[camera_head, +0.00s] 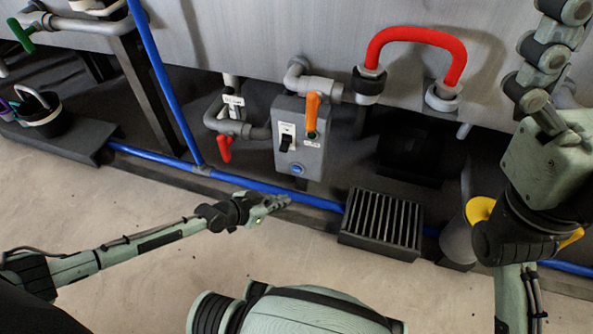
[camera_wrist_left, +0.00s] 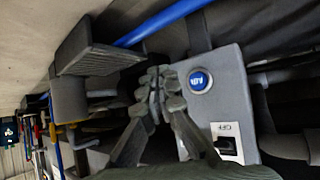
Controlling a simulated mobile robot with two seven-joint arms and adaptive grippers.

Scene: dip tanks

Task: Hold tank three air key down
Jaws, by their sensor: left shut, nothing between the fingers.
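A round blue key marked AIR (camera_head: 298,169) sits low on the front of a grey control box (camera_head: 312,157). In the left wrist view the blue key (camera_wrist_left: 200,80) is clear to see, with its lettering turned. My left gripper (camera_head: 284,201) is shut and empty, just in front of and below the box. In the left wrist view its fingertips (camera_wrist_left: 160,79) are to the left of the key, and a gap shows between them.
The box also bears a black switch (camera_head: 286,143) labelled OFF and an orange handle (camera_head: 312,108). A red valve handle (camera_head: 225,148) hangs to its left. A black grate (camera_head: 382,222) and a blue floor pipe (camera_head: 262,187) lie below. Open floor is in front.

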